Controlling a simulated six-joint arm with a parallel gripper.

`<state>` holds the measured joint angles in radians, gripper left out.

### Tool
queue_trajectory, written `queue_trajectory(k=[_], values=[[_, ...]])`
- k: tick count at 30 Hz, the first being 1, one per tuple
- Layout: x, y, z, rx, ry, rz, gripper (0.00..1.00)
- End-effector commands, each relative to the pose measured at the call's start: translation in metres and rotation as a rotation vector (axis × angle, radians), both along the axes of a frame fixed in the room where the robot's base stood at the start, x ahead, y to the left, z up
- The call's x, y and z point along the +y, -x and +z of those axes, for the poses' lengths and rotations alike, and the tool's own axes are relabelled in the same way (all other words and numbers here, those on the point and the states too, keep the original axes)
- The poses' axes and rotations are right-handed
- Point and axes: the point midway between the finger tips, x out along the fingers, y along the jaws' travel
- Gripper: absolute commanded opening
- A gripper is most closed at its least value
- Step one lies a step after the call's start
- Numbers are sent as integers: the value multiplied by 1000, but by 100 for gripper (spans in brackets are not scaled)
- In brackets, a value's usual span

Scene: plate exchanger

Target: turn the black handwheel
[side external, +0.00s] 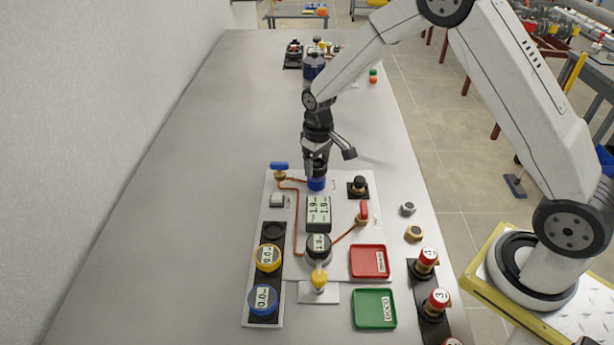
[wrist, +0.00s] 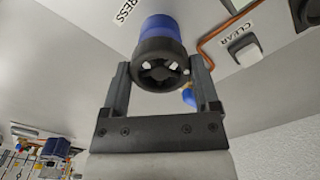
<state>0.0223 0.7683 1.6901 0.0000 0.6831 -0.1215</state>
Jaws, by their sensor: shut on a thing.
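The black handwheel (wrist: 140,52) is a round, spoked wheel on a blue cylindrical body (wrist: 160,28) in the wrist view. My gripper (wrist: 160,65) has one finger on each side of the wheel and is shut on its rim. In the side external view my gripper (side external: 317,165) points down over the blue body (side external: 316,184), at the back of the white panel. There the fingers mostly hide the wheel.
A grey display (side external: 318,210) stands just in front of the blue body. A blue-handled valve (side external: 279,167) is to the left and a red-handled valve (side external: 363,211) to the right. A red tray (side external: 369,261) and a green tray (side external: 375,308) lie nearer. The left tabletop is clear.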

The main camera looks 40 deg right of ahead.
Motion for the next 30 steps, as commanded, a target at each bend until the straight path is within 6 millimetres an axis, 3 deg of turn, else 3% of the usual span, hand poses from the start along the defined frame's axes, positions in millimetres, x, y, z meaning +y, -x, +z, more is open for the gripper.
queue_trajectory(k=[18, 30], values=[[0, 0, 1, 0, 0, -582, 20], [1, -1, 1, 0, 0, -847, 20]])
